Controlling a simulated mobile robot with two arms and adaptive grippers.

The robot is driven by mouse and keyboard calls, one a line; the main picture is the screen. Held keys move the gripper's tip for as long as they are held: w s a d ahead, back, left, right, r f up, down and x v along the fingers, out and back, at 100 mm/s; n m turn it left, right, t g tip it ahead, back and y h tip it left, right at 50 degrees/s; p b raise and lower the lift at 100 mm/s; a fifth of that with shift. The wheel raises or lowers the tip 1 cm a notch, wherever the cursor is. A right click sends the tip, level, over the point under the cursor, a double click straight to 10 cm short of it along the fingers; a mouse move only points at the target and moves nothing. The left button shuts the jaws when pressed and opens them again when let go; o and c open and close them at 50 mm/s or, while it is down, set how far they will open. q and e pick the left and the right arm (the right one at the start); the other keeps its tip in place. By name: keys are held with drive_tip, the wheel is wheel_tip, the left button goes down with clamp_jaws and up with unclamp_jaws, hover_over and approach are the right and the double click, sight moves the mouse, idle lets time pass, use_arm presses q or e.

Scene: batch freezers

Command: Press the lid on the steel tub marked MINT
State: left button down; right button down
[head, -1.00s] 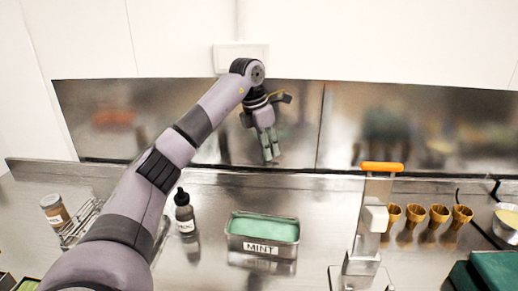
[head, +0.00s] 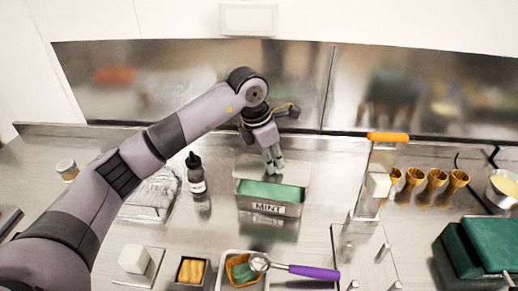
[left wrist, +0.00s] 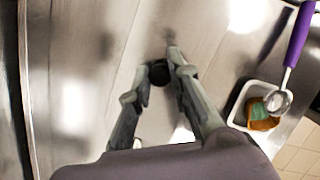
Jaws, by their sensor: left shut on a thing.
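The steel tub marked MINT (head: 268,208) stands on the counter in the head view, with pale green content showing on top. My left gripper (head: 273,168) is just behind and above it, fingers pointing down. A pale steel lid (head: 296,173) appears under the fingertips, at the tub's back edge; its outline blends with the counter. In the left wrist view my left gripper (left wrist: 158,80) is closed around a dark round knob (left wrist: 158,73). The tub cannot be made out there. My right gripper is out of view.
A dark bottle (head: 197,178) stands left of the tub. In front are a tray with a purple-handled scoop (head: 315,272) and a tin of wafers (head: 191,271). An orange-handled stand (head: 388,137) and several cones (head: 434,180) are right. The steel backsplash (head: 200,95) is close behind.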

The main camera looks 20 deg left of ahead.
sight(271, 176)
use_arm(q)
drive_tip(key=shift+f+b, duration=0.45)
drive_tip(key=shift+f, duration=0.45)
drive_tip(key=shift+f+b, duration=1.45)
drive_tip(key=shift+f, duration=0.8)
drive_tip(key=shift+b, duration=0.3)
drive_tip(key=shift+f+b, duration=0.2)
drive_tip(key=shift+b, duration=0.3)
drive_tip(key=c, duration=1.4)
unclamp_jaws()
drive_tip(key=shift+o, duration=0.4)
